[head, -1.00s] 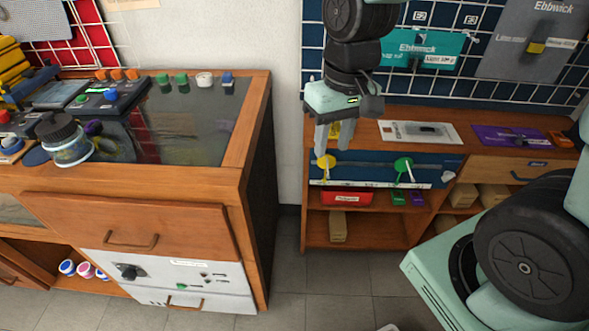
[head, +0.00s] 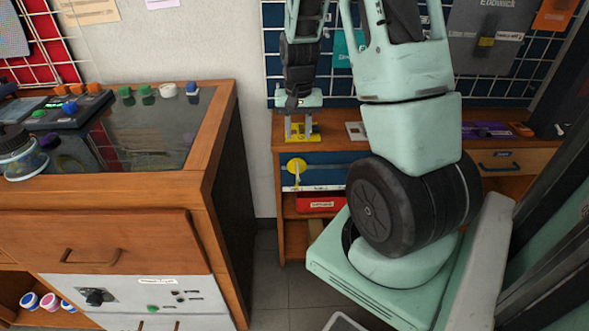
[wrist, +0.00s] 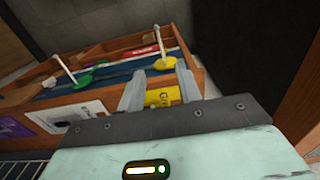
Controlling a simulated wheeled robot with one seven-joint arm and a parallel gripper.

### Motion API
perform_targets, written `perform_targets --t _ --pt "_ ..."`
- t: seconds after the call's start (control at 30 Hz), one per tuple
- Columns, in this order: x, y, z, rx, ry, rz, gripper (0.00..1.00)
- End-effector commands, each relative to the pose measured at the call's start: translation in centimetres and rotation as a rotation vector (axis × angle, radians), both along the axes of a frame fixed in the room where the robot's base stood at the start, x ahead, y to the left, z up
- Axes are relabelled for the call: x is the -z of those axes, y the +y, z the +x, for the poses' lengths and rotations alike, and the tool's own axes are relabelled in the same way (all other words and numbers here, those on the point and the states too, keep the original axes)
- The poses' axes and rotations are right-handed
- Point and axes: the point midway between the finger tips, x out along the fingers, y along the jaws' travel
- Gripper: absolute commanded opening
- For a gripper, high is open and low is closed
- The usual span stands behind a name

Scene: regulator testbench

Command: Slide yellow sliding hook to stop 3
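The yellow sliding hook (head: 296,166), a round yellow disc with a pale rod, sits near the left end of the blue rail panel (head: 325,170) on the low cabinet's front. It also shows in the wrist view (wrist: 165,64), just beyond the fingertips. My gripper (head: 298,138) points down above the hook at the cabinet's top edge. Its two fingers are apart with nothing held between them. A green sliding hook (wrist: 79,79) sits farther along the rail in the wrist view; my arm hides it in the head view. Stop numbers are not readable.
A yellow card (head: 312,133) lies on the cabinet top beside the fingers. A red box (head: 318,203) is on the shelf below. The wooden workbench (head: 207,165) stands at left, with a floor gap between. A wall grid (head: 330,75) rises behind.

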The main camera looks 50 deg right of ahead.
Motion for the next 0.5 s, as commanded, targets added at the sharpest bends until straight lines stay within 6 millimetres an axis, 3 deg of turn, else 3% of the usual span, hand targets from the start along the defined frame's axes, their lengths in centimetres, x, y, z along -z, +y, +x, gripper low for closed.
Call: perform_targets --t 0.1,0.5 --pt "2.9 0.1 -0.1 0.001 0.005 0.004 0.35" --pt "10.7 0.1 -0.1 0.000 0.003 0.003 0.35"
